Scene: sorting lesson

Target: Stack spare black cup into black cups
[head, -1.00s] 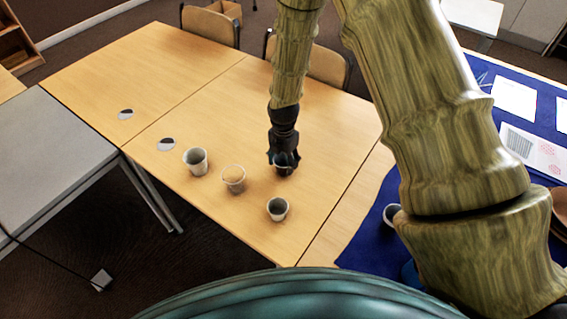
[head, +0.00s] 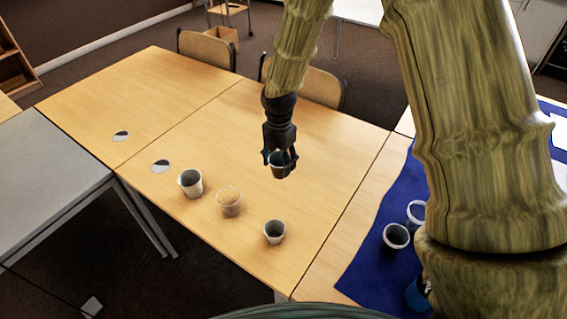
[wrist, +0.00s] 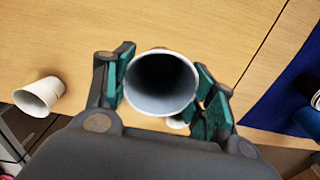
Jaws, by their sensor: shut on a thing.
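My gripper (head: 279,158) is shut on a cup (head: 281,169) and holds it over the wooden table. The cup looks dark outside in the head view. The wrist view shows the held cup (wrist: 161,84) from above, with a pale rim and a dark, empty-looking inside, between the teal finger pads. On the blue mat at right stand a dark-mouthed cup (head: 396,237) and a pale-rimmed cup (head: 416,210). My arm partly hides that area. Which of these are the black cups I cannot tell for sure.
On the wooden table (head: 330,140) stand a pale cup (head: 190,187), a clear brownish cup (head: 229,203) and a small pale cup (head: 274,235). The blue mat (head: 370,265) covers the right side. Chairs (head: 207,50) stand behind.

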